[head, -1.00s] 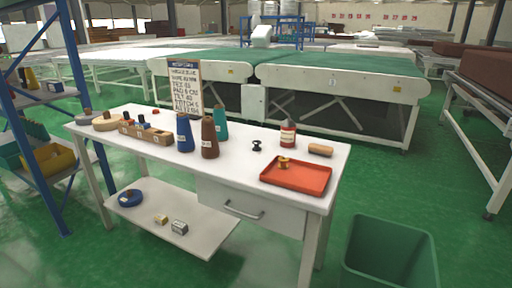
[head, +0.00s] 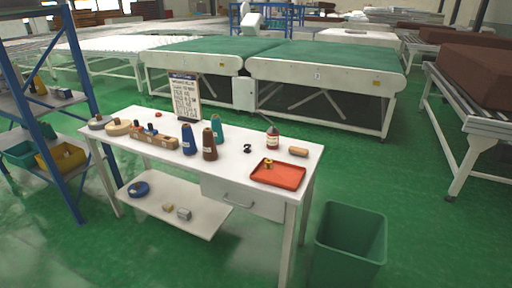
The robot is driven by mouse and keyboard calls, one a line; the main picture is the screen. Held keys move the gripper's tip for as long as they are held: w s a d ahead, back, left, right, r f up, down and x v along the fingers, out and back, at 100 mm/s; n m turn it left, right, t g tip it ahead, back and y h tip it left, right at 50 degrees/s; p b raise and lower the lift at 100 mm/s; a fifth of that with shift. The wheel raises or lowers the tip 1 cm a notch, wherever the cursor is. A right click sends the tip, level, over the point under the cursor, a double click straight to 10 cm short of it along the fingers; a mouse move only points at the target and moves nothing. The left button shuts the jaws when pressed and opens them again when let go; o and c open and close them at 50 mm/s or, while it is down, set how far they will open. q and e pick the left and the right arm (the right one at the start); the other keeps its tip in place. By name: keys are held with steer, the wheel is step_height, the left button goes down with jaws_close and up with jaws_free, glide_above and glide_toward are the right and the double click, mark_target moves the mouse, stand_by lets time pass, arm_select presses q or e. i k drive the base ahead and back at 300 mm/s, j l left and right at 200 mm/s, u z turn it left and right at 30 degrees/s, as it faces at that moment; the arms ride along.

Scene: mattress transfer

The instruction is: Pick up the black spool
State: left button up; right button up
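A small black spool-shaped piece (head: 248,149) lies on the white workbench (head: 228,173), between the cones and the red tray (head: 278,174). A small dark piece also sits in the wooden rack (head: 155,139) at the left; it is too small to tell what it is. A blue cone (head: 188,140), a brown cone (head: 209,146) and a teal cone (head: 216,128) stand left of the black spool. A red-labelled bottle (head: 272,139) stands to its right. Neither of my grippers is in view.
A small yellowish spool (head: 268,164) sits in the tray. A green bin (head: 349,245) stands right of the bench. A blue shelf (head: 42,118) stands at the left. A written sign (head: 185,98) stands at the bench's back. Green floor is clear in front.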

mark_target(247, 150)
steer(key=i+j+z, duration=0.1)
steer(key=z, duration=0.3)
steer(key=j+z, duration=0.1)
steer(key=z, duration=0.25)
steer(key=i+j+z, duration=0.1)
steer(key=z, duration=0.3)
steer(key=j+z, duration=0.25)
steer(key=j, duration=0.2)
steer(key=j+z, duration=0.3)
steer(key=j, duration=0.2)
steer(key=j+z, duration=0.15)
steer(key=j, duration=0.8)
